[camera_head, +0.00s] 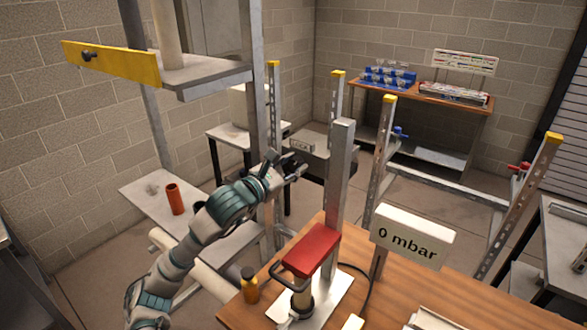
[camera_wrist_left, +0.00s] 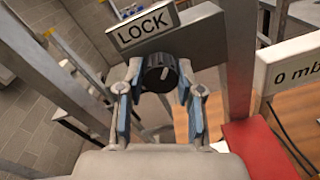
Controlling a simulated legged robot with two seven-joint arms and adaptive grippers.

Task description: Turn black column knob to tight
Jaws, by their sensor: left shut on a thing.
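The black column knob (camera_wrist_left: 160,74) is in the left wrist view, on a grey bar just below the LOCK sign (camera_wrist_left: 143,27). It is round, with a white pointer mark toward its lower right. My left gripper (camera_wrist_left: 161,80) is shut on the knob, with a blue-padded finger on either side. In the head view my left gripper (camera_head: 293,166) reaches the bar beside the upright grey column (camera_head: 340,175). The knob is mostly hidden there by the fingers. My right gripper is in neither view.
A red block (camera_head: 311,250) sits at the column's foot on the wooden table (camera_head: 470,270). A display (camera_head: 413,236) reads 0 mbar. A grey post (camera_head: 258,100) rises close to my left gripper.

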